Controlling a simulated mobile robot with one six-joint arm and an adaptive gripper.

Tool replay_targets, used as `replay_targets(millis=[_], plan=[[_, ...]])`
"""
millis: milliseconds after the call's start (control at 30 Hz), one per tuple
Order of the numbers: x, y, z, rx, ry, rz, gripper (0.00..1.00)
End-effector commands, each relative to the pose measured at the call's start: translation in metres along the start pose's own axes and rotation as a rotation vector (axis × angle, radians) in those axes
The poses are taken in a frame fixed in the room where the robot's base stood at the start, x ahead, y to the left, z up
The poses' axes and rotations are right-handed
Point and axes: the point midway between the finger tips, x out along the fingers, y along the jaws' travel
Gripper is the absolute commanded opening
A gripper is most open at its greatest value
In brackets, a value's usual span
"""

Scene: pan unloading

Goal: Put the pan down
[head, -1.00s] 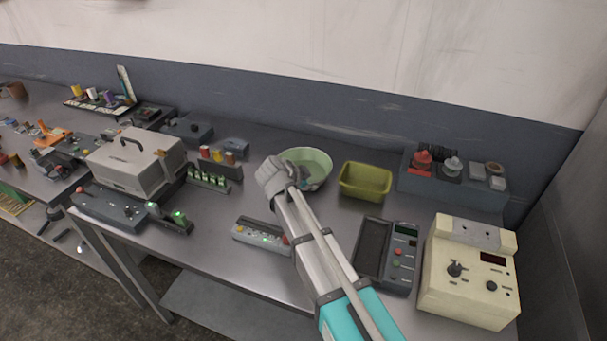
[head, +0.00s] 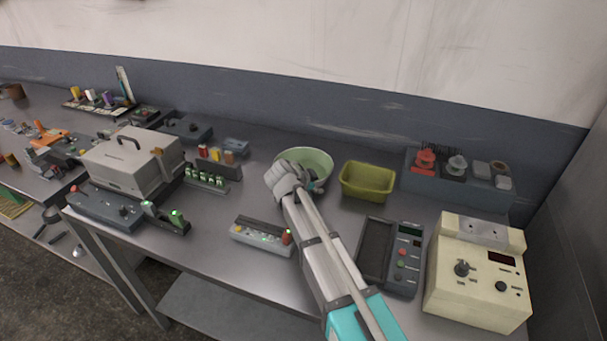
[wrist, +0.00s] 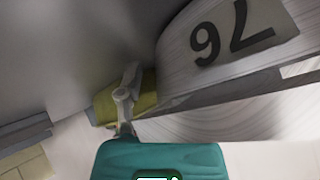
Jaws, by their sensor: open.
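A pale green round pan (head: 317,158) sits on the grey bench in the head view. Its near left part is hidden behind my gripper, and I see no handle. My gripper (head: 284,178) is at the pan's near left rim. It is open, though its fingers are hard to make out from this side. I cannot tell whether it touches the pan. In the wrist view the picture is blurred; a large pale curved surface with dark digits fills the right, and I cannot tell what it belongs to.
A yellow-green bin (head: 368,186) stands just right of the pan. A small control box (head: 262,237) lies in front, left of my arm. A dark meter (head: 405,258) and a cream device (head: 475,285) are at right. A grey case (head: 130,160) stands left.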

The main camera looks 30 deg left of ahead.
Motion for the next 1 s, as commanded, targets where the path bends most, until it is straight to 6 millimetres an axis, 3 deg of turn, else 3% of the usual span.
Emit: replay_targets(millis=[233, 500, 1000], plan=[[0.0002, 0.0003, -0.0003, 0.0, 0.0, 0.001, 0.48], [0.0003, 0.0003, -0.0004, 0.001, 0.0, 0.001, 0.0], [0.0004, 0.0003, -0.0008, 0.002, 0.001, 0.001, 0.0]])
